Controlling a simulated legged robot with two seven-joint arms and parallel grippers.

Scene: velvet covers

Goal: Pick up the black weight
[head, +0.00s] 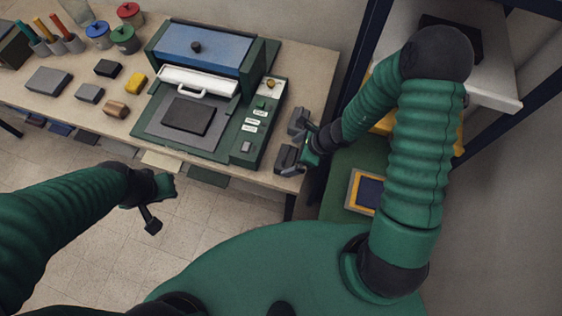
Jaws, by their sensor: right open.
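A small black block (108,68), which looks like the black weight, lies on the table left of the green press. A flat black slab (188,117) lies on the press's grey bed. My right gripper (291,140) is open, with its two dark fingers apart. It is over the table's right end, beside the press's control panel and well away from the black block. No object shows between its fingers. My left gripper (153,208) hangs in front of the table, over the floor. Its fingers are seen edge-on, so its opening is unclear.
The green press (260,110) with a blue top fills the table's right part. Grey blocks (48,80), a yellow block (136,83) and a brown block (115,108) lie near the black one. Lidded jars (124,40) stand behind. A shelf unit (495,85) stands at right.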

